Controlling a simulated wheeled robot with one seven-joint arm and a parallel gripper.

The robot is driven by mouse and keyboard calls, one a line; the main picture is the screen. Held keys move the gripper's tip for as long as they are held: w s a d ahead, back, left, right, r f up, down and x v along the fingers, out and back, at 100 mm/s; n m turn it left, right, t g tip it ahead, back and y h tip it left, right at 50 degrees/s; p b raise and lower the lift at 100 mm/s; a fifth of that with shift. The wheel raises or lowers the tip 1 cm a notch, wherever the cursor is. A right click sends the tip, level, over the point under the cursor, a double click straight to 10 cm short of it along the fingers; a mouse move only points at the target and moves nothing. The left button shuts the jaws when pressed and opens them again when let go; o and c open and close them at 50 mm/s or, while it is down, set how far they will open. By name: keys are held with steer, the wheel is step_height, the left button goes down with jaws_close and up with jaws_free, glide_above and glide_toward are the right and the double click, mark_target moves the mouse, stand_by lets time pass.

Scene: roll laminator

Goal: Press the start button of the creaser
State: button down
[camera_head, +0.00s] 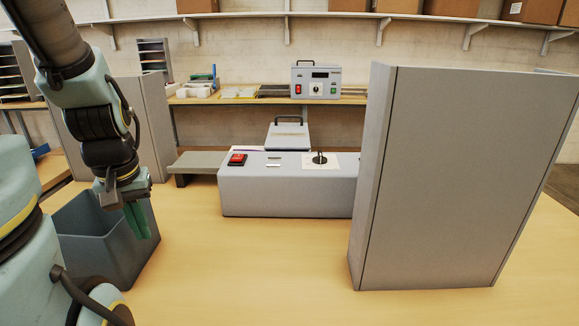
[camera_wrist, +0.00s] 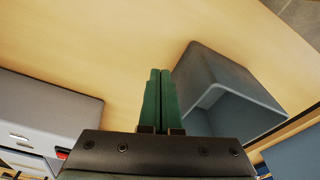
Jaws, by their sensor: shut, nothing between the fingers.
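A long grey machine (camera_head: 285,195) sits on the wooden table in the middle of the head view. Which machine is the creaser is not marked legibly. My gripper (camera_head: 137,222) has its green fingers shut and empty, pointing down, left of the machine and apart from it. In the wrist view the closed fingers (camera_wrist: 160,74) show, with the grey machine (camera_wrist: 45,110) at left and part of the red switch (camera_wrist: 62,154).
A grey-blue bin (camera_head: 93,238) stands beside my gripper; it also shows in the wrist view (camera_wrist: 215,70). A tall grey panel (camera_head: 460,180) blocks the right. A control box (camera_head: 315,78) with red and green buttons stands on the back bench. The front table is clear.

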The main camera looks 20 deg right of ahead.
stand_by(0.3)
steer(key=w+d+r+n+h+p, duration=0.15)
steer(key=w+d+n, duration=0.25)
steer(key=d, duration=0.5)
steer(key=w+d+r+n+h, duration=0.1)
steer(key=w+d+r+n, duration=0.3)
steer(key=d, duration=0.5)
steer(key=w+d+r+n+h+p, duration=0.1)
steer(key=w+d+n+h, duration=0.1)
steer(key=w+d+n, duration=0.5)
steer(key=s+d+r+n+g+h, duration=0.1)
steer(key=s+d+r+n, duration=0.1)
steer(key=d, duration=0.8)
steer(key=s+d+r+n+g+h+p, duration=0.1)
steer(key=d+n, duration=0.4)
steer(key=d, duration=0.6)
steer(key=s+d+r+n+g+h, duration=0.1)
steer(key=s+d+r+n+h, duration=0.1)
steer(key=d, duration=0.8)
steer(key=shift+s+d+r+n+g+p, duration=0.35)
steer(key=shift+s+r+n, duration=0.4)
steer(key=shift+s, duration=0.35)
steer(key=shift+f, duration=0.1)
step_height(320, 180, down, 7)
steer(key=b, duration=0.7)
steer(key=shift+f+b, duration=0.3)
steer(key=shift+f, duration=0.55)
